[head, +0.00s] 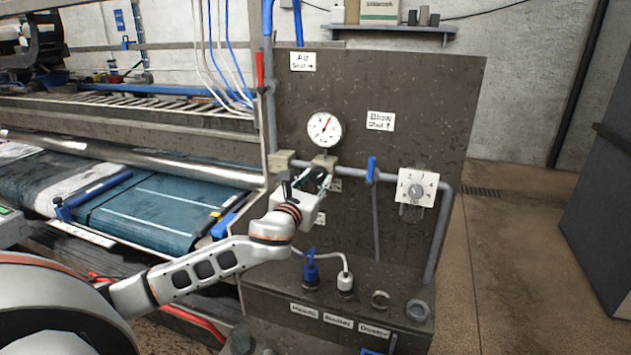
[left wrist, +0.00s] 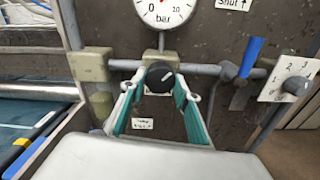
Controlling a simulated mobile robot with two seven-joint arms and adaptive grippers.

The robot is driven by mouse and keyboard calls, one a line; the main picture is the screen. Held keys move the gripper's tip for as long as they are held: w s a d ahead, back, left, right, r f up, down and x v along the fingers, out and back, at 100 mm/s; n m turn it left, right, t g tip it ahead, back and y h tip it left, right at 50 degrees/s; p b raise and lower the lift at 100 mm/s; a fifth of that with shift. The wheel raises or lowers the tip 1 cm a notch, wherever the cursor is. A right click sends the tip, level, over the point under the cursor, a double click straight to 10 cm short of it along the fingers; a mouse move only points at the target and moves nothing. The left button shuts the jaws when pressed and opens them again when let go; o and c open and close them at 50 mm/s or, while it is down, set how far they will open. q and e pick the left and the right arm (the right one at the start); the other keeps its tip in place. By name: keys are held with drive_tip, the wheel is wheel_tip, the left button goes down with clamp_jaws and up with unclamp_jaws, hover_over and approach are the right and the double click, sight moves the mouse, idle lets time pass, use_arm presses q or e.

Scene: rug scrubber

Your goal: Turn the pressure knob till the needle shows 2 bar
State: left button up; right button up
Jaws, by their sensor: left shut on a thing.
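The round white pressure gauge (head: 324,129) is mounted on the dark panel, with a red needle pointing up and slightly right; its numbers are too small to read in the head view. The gauge's lower part (left wrist: 162,12) shows at the top of the left wrist view, marked "bar", with its needle out of frame. Below it is the black pressure knob (left wrist: 162,76) with a white mark. My left gripper (head: 318,181) reaches it from the front, and its green-padded fingers (left wrist: 160,86) are shut on the knob from both sides. The gripper mostly hides the knob in the head view.
A blue-handled valve (head: 371,168) and a white dial plate with a grey knob (head: 416,190) are to the right. Hose couplings (head: 311,268) sit on the ledge below. The conveyor (head: 150,205) lies left. A grey pipe runs beside the knob.

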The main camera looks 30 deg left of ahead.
use_arm(q)
drive_tip(key=n, duration=0.3)
drive_tip(key=shift+n, duration=0.3)
drive_tip(key=n, duration=0.3)
drive_tip(key=shift+n, duration=0.3)
drive_tip(key=n, duration=0.6)
drive_tip(key=shift+r, duration=0.1)
drive_tip(key=n, duration=0.9)
drive_tip(key=shift+r+n, duration=0.1)
drive_tip(key=shift+n, duration=0.3)
drive_tip(key=o, duration=1.1)
drive_tip(key=shift+d, duration=0.1)
